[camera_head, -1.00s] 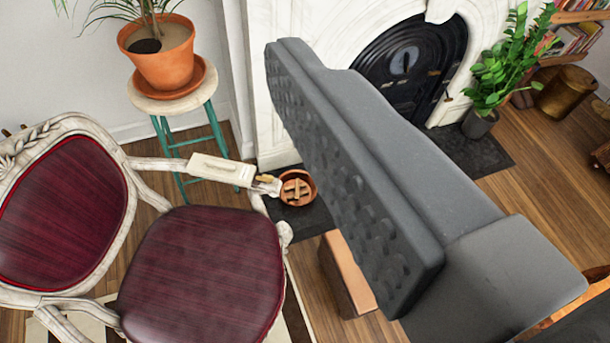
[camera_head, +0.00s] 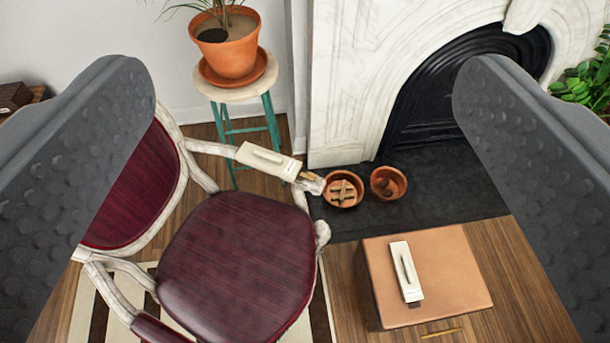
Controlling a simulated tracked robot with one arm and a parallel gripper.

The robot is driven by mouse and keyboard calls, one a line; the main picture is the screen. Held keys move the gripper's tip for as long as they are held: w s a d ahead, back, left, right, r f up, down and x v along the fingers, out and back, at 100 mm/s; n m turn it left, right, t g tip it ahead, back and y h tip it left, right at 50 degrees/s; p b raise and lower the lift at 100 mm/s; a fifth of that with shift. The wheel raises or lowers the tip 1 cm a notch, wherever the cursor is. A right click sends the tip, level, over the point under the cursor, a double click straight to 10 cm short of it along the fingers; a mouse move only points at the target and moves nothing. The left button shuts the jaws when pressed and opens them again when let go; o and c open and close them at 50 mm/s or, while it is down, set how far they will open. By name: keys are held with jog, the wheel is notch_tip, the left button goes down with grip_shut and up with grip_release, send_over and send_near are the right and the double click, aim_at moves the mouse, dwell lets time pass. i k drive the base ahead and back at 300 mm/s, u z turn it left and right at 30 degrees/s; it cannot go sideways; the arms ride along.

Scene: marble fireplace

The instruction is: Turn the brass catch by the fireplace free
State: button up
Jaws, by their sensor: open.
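My gripper (camera_head: 304,80) is wide open, one dark studded finger at the left and one at the right, with nothing between the pads. I cannot clearly pick out the brass catch. A cream block with a raised bar (camera_head: 267,162) lies on the chair's armrest, with a small brownish-gold piece (camera_head: 309,176) at the armrest end. A similar cream block (camera_head: 406,271) lies on a tan box (camera_head: 455,262). A thin brass-coloured bar (camera_head: 443,332) shows at the box's lower front edge. Any of these may be the catch or none. My fingers appear apart from all of them.
A red-seated chair (camera_head: 235,265) fills the lower left. A plant pot (camera_head: 227,48) stands on a stool (camera_head: 240,92) behind it. Two terracotta bowls (camera_head: 344,188) (camera_head: 388,183) sit on the dark hearth (camera_head: 450,190) before the marble fireplace (camera_head: 365,80). Bare floor shows around the box.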

aim_at(311, 177)
jog(key=u, duration=1.5)
jog(key=k, duration=1.65)
jog(key=z, duration=1.3)
jog(key=i, duration=1.65)
jog(key=u, duration=0.05)
